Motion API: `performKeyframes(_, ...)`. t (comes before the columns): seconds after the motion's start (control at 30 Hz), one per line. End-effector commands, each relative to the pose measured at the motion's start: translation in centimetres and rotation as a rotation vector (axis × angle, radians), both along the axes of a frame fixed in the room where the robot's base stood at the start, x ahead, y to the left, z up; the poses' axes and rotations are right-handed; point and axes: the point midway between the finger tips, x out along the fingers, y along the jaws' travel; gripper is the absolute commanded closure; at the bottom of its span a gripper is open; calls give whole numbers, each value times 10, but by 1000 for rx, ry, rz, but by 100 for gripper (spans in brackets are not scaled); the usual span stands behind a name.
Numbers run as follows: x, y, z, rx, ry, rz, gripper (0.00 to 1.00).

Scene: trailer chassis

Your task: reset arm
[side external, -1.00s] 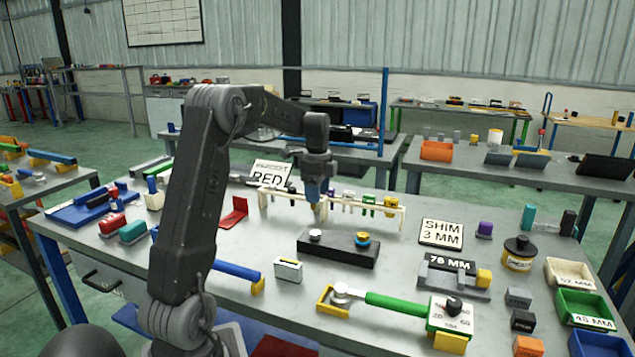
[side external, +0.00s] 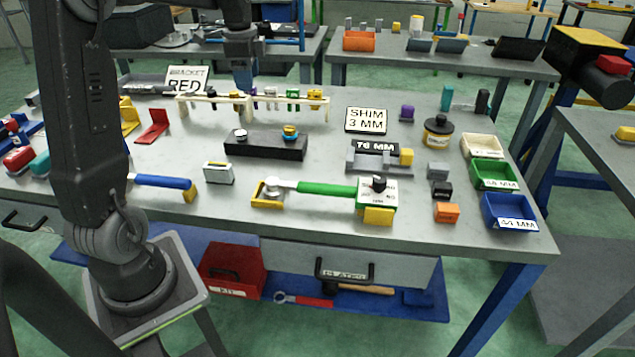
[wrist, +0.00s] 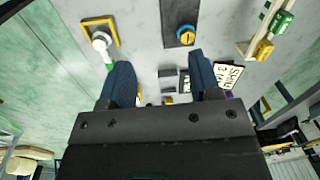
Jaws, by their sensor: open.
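My gripper (side external: 243,84) hangs above the rack's middle in the side view, pointing down. In the wrist view its two blue fingers (wrist: 162,78) are spread apart with nothing between them. The white rack (side external: 212,98) stands on the grey bench and holds several small coloured pieces. A black block (side external: 265,147) with a silver knob and a blue-and-yellow knob lies in front of the rack; it also shows in the wrist view (wrist: 173,12).
A green-handled tool (side external: 328,189) lies at the bench front. The SHIM 3 MM sign (side external: 366,120), a 76 MM fixture (side external: 372,160) and several bins (side external: 492,174) stand to the right. A red bracket (side external: 152,127) lies at the left.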

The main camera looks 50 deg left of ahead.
Motion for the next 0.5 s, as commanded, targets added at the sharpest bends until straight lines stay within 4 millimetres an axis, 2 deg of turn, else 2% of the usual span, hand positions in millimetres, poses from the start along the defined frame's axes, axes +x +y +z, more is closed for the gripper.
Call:
performKeyframes(0.03, -2, -32, 12, 14, -32, 30, 43)
performKeyframes(0.2, -27, -124, 31, 24, -151, 196, 43)
performKeyframes(0.4, -79, -212, 31, -39, -296, 388, 43)
performKeyframes(0.5, -108, -243, 23, -94, -355, 477, 43)
